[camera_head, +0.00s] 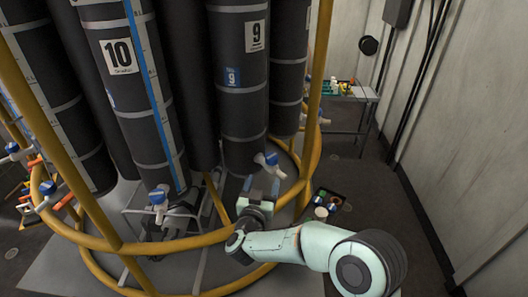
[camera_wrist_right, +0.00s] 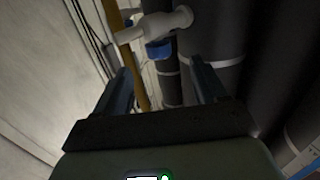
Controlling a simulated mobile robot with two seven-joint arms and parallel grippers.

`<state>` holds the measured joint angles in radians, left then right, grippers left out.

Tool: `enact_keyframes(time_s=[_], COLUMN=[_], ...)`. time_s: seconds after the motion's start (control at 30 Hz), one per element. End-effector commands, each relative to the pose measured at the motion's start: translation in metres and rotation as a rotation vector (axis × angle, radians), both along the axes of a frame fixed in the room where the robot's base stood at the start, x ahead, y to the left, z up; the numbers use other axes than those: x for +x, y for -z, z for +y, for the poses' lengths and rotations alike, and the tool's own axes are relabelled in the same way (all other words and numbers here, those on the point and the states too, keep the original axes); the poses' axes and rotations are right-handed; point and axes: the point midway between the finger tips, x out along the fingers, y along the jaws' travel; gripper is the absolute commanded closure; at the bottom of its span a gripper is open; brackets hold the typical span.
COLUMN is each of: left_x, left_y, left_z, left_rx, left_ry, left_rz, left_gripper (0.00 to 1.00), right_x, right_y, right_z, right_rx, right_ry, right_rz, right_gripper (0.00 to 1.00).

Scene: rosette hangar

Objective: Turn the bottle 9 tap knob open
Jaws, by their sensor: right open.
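Bottle 9 (camera_head: 243,75) is a tall dark cylinder with a white "9" label and a blue tag. Its tap, a white body with a blue knob (camera_head: 271,158), sticks out low on the bottle. My right gripper (camera_head: 261,184) is just below and in front of this tap. In the right wrist view, the white tap body (camera_wrist_right: 168,22) and blue knob (camera_wrist_right: 158,48) are beyond the open, empty fingers (camera_wrist_right: 160,68), roughly between them and apart from them. The knob's exact turn is hard to tell. My left gripper is out of view.
A yellow ring frame (camera_head: 225,236) with upright posts surrounds the bottles, close to my right arm. Bottle 10 (camera_head: 125,95) with its own tap (camera_head: 158,196) stands to the left. A black tray (camera_head: 328,201) lies right of the gripper. A side table (camera_head: 345,94) stands behind.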

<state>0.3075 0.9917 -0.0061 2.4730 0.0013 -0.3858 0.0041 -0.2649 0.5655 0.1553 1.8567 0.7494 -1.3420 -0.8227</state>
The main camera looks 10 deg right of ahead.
Motion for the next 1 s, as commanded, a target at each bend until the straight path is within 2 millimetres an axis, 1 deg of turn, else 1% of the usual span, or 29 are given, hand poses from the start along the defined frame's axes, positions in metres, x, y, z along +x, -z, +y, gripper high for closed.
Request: enact_keyframes(time_s=[0.03, 0.1, 0.17, 0.27, 0.37, 0.7, 0.83, 1.0], left_x=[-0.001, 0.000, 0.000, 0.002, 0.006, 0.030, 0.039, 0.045], left_y=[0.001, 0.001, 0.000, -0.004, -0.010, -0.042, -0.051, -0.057], left_z=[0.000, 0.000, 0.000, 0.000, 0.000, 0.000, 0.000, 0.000], left_rx=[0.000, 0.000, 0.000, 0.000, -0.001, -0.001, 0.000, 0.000], left_ry=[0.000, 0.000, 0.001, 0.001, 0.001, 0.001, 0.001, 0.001], left_rz=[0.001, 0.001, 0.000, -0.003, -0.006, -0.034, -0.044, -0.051], left_gripper=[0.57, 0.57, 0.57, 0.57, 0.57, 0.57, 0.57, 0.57], right_x=[-0.001, -0.001, 0.000, 0.008, 0.022, 0.087, 0.104, 0.116], right_y=[-0.008, -0.015, -0.018, -0.019, -0.020, -0.022, -0.021, -0.020], right_z=[0.000, -0.001, -0.002, -0.006, -0.014, -0.046, -0.054, -0.061], right_rx=[-0.003, -0.004, -0.006, -0.007, -0.007, -0.006, -0.006, -0.006], right_ry=[0.014, 0.028, 0.033, 0.035, 0.036, 0.033, 0.032, 0.031], right_rz=[-0.014, -0.024, -0.027, -0.028, -0.028, -0.030, -0.030, -0.030], right_gripper=[0.29, 0.29, 0.29, 0.29, 0.29, 0.29, 0.29, 0.29])
